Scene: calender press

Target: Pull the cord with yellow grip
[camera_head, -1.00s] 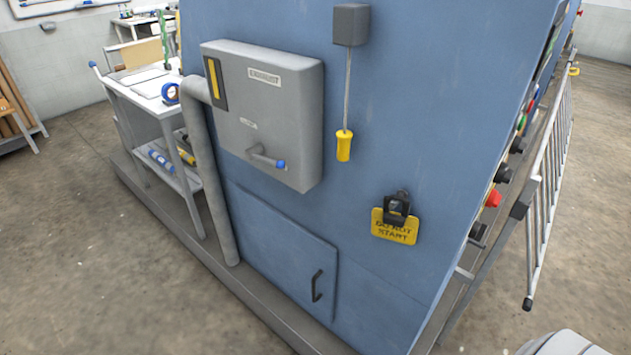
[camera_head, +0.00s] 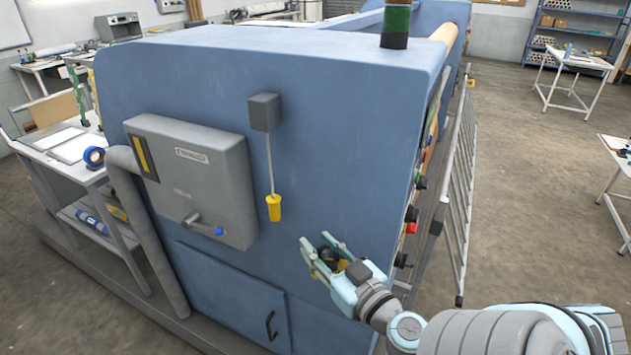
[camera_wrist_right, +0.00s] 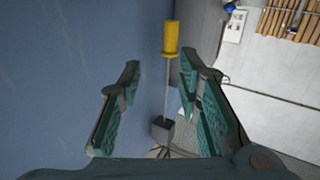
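The yellow grip (camera_head: 274,207) hangs on a thin cord (camera_head: 270,165) from a dark grey box (camera_head: 264,112) on the blue machine's side. My right gripper (camera_head: 318,251) is open and empty, below and to the right of the grip, apart from it. In the right wrist view the grip (camera_wrist_right: 171,38) and its cord (camera_wrist_right: 167,90) appear beyond and between the open fingers (camera_wrist_right: 160,75). The box (camera_wrist_right: 161,130) shows lower in that view. My left gripper is not in view.
A grey box with a blue-tipped lever (camera_head: 192,180) is left of the cord. The yellow tag (camera_head: 318,273) is mostly hidden behind my right gripper. Control buttons (camera_head: 411,227) and a rail (camera_head: 462,190) line the machine's right edge.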

